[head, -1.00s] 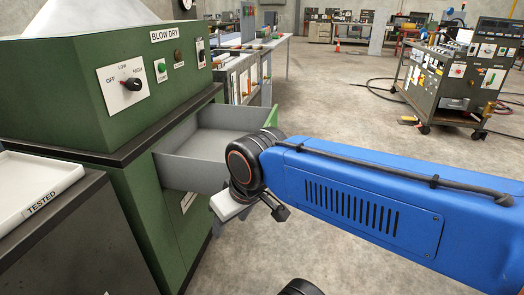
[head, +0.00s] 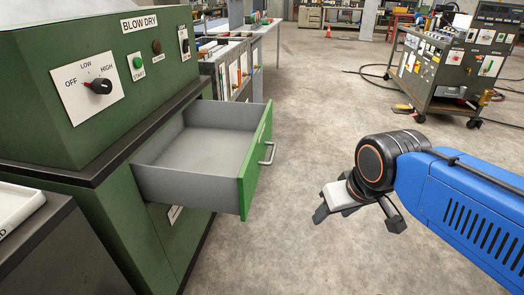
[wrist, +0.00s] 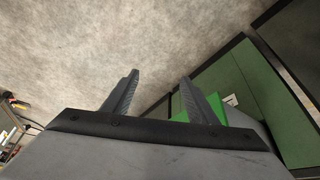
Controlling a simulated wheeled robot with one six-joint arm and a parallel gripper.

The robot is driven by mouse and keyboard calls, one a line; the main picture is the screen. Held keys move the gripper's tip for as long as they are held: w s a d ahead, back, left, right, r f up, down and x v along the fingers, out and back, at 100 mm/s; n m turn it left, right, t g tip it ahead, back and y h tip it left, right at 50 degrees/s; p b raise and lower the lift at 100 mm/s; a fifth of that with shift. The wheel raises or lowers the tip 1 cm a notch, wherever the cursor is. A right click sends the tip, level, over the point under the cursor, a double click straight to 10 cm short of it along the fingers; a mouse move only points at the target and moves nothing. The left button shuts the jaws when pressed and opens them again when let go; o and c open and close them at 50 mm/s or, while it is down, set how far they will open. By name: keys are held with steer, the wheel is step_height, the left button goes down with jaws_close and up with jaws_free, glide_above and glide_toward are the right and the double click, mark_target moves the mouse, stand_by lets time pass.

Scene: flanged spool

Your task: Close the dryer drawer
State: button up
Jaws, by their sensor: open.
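The dryer drawer (head: 190,160) is pulled out of the green dryer cabinet (head: 155,215). It is a grey, empty tray with a green front (head: 256,160) and a metal bar handle (head: 268,152). My gripper (head: 350,220) is in free air to the right of the drawer front, apart from it. A bright green piece, seemingly the drawer front (wrist: 183,104), shows partly behind the right finger there.
The control panel (head: 105,80) with a knob and buttons is above the drawer. A dark bench with a white tray (head: 15,205) stands at the left. An equipment cart (head: 440,75) is at the back right. The floor (head: 310,130) right of the drawer is clear.

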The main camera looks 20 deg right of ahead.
steer(key=c, duration=0.5)
steer(key=shift+w+r, duration=0.25)
steer(key=shift+c, duration=0.3)
step_height(320, 180, up, 13)
steer(key=m+g+y, duration=0.2)
steer(key=m+g, duration=0.2)
steer(key=m, duration=0.1)
glide_above(274, 152)
steer(key=s+d, duration=0.2)
steer(key=d, duration=0.1)
steer(key=a+f, duration=0.1)
steer(key=f, duration=0.4)
steer(key=w+a+f, duration=0.1)
steer(key=f, duration=0.5)
steer(key=a+f, duration=0.1)
steer(key=f, duration=0.5)
steer(key=shift+w, duration=0.3)
jaws_close()
